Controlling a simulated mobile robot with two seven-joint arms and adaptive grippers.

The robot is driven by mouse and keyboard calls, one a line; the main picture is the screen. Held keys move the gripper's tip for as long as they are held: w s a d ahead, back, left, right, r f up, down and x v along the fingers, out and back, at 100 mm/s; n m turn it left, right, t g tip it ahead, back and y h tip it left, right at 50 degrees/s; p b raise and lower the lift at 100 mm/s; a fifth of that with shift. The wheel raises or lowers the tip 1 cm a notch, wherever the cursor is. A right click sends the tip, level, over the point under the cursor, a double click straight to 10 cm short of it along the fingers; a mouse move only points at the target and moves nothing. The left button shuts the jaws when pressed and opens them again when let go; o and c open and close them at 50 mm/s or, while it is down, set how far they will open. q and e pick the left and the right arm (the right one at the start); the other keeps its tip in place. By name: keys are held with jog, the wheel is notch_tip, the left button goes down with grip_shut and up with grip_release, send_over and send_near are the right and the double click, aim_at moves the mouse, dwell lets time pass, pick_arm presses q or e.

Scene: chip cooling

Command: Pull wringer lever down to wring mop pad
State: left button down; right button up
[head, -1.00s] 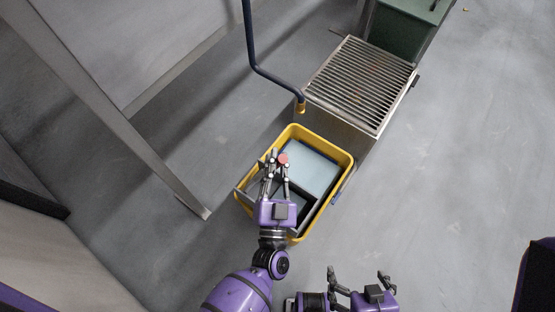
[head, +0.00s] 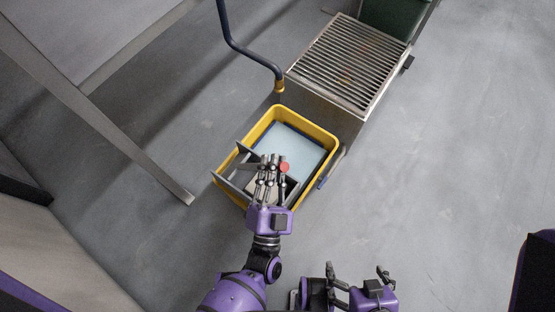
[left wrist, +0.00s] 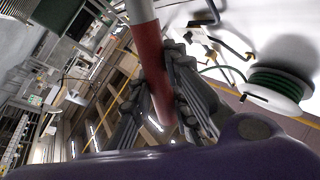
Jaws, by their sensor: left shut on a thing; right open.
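The yellow bucket (head: 328,137) stands on the floor in the middle of the head view, with pale blue water (head: 300,148) inside. A grey wringer frame (head: 226,182) spans its near part. My right gripper (head: 358,274) is open and empty at the bottom. The mop pad cannot be made out clearly; my gripper covers part of the wringer.
A slatted metal grate box (head: 350,60) stands just behind the bucket, with a green box (head: 390,16) beyond it. A bent dark blue tube (head: 228,36) with a yellow tip hangs at the upper left. A metal leg (head: 130,145) slants at left. Floor at right is clear.

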pick_arm(q)
jog(key=shift+s+f, duration=0.1)
jog(key=shift+f, duration=0.05)
dwell(0.3)
jog(key=c, duration=1.6)
grip_release()
jog(key=shift+c, duration=0.2)
notch_tip(320, 180, up, 10)
jog(key=shift+r, duration=0.1)
